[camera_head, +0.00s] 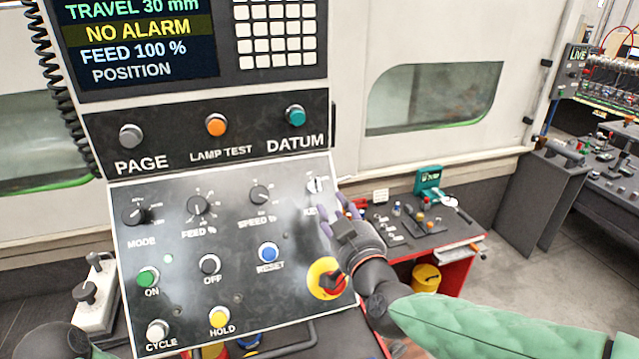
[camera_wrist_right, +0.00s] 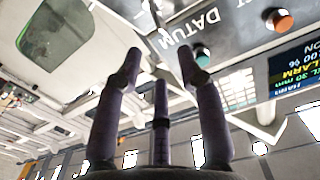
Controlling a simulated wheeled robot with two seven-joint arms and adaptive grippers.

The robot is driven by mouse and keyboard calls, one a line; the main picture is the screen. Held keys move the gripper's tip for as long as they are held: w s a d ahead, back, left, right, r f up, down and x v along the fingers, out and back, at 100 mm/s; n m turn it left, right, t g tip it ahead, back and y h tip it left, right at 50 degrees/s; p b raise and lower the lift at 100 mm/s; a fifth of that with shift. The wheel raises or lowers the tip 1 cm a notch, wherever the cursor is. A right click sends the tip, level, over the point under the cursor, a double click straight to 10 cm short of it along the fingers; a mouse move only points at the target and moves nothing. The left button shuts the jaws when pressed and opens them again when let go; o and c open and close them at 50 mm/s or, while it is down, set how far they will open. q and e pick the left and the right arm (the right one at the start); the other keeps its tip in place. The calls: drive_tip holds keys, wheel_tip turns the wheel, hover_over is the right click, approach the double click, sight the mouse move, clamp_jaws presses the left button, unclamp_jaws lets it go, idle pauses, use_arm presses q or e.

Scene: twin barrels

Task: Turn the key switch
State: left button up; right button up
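The key switch (camera_head: 315,185) is a small pale key fitting at the upper right of the sloped control panel (camera_head: 226,290), above a partly covered "KEY" label. It looks upright; I cannot tell its exact turn. My right gripper (camera_head: 336,207) is just below and right of it in the head view, its purple fingers spread near the panel and apart from the key. In the right wrist view the right gripper (camera_wrist_right: 160,65) shows its fingers apart with nothing between them. I cannot make out the key there. My left gripper is not in view; only a dark arm part shows at bottom left.
The blue RESET button (camera_head: 268,252) and SPEED dial (camera_head: 259,194) are to the left. The DATUM button (camera_head: 295,115) is above. A red-edged tool bench (camera_head: 425,240) stands behind.

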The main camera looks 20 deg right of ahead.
sight(316, 185)
drive_tip(key=w, duration=0.9)
drive_tip(key=shift+w+a+f, duration=0.1)
drive_tip(key=shift+w+a, duration=0.1)
drive_tip(key=shift+w, duration=0.15)
